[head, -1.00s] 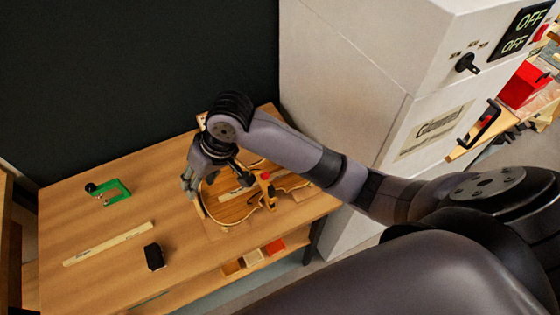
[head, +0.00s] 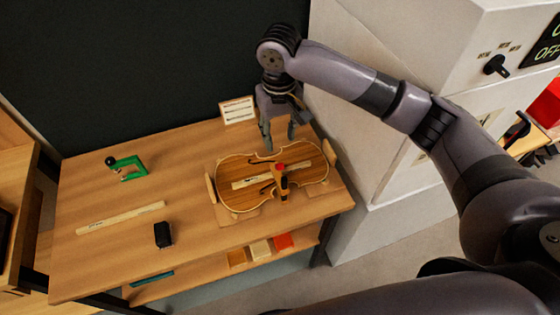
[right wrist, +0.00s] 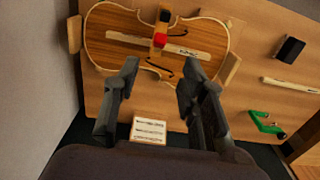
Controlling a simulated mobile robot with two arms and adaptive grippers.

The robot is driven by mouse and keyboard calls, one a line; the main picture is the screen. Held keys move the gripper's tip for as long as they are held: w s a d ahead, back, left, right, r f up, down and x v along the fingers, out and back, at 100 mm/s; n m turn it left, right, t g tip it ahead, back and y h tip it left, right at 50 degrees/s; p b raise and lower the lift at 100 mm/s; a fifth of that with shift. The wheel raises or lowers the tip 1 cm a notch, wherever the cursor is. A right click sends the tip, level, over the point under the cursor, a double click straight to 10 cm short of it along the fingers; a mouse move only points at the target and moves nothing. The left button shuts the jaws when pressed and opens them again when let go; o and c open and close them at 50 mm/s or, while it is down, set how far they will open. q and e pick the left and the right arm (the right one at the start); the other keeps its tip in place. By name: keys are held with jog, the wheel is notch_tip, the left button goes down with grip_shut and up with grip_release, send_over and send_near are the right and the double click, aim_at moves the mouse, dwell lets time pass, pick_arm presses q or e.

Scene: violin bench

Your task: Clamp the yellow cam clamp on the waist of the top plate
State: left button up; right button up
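The violin top plate (head: 236,172) lies on the bench in a holder with wooden end blocks. The yellow cam clamp (head: 283,182), with a red knob and a dark end, sits across the plate's waist at its front edge. It also shows in the right wrist view (right wrist: 159,42). I cannot tell how tightly it grips. My right gripper (head: 279,137) is open and empty, above and behind the plate, apart from the clamp. Its two spread fingers (right wrist: 158,78) also show in the right wrist view. My left gripper is not in view.
A pale wooden strip (head: 246,184) lies on the plate. A green clamp (head: 128,167), another strip (head: 120,218) and a black block (head: 163,235) lie to the left. A small card (head: 237,111) stands behind. A white cabinet (head: 385,180) borders the bench at right.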

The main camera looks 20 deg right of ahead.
aim_at(280, 164)
notch_tip(280, 164, down, 12)
jog(key=shift+f+p, duration=0.1)
jog(key=shift+p, duration=0.85)
grip_shut()
